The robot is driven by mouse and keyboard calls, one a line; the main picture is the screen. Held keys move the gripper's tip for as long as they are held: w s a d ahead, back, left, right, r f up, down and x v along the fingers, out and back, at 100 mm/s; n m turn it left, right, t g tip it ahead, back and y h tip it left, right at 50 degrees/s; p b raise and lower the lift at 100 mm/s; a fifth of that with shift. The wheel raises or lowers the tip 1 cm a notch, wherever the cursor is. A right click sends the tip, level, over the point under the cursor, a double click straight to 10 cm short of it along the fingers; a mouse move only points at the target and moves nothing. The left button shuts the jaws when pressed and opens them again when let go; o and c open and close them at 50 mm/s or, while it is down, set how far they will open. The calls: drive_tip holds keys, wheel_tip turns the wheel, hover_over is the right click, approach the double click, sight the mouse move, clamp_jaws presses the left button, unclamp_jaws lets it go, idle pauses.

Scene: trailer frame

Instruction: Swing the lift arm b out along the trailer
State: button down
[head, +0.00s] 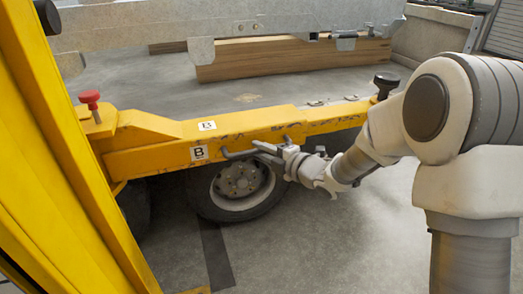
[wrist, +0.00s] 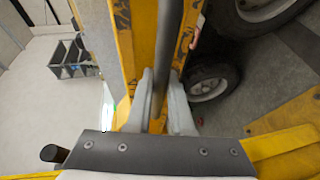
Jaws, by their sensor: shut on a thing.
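The lift arm b (head: 240,129) is a long yellow beam with scuffed edges, marked with a "B" label. It runs from the yellow frame at the left toward the right. A grey bar handle (head: 238,155) sticks out from its near side. My gripper (head: 277,150) is at the right part of this handle. In the wrist view, the two pale fingers of my gripper (wrist: 158,105) lie on either side of the dark grey handle bar (wrist: 170,45), shut on it. The yellow beam (wrist: 143,35) shows beside the bar.
A wheel (head: 238,184) stands below the beam. A red knob (head: 90,97) is at the beam's left end and a black knob (head: 386,82) near its right end. A yellow post (head: 60,150) fills the left. Wooden planks (head: 290,57) lie behind. Bare floor is in front.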

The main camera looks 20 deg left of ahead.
drive_tip(key=c, duration=0.8)
unclamp_jaws()
drive_tip(key=shift+d, duration=0.1)
drive_tip(key=p+v, duration=0.3)
drive_tip(key=v, duration=1.4)
drive_tip(key=shift+d+p, duration=0.15)
drive_tip(key=shift+p, duration=0.2)
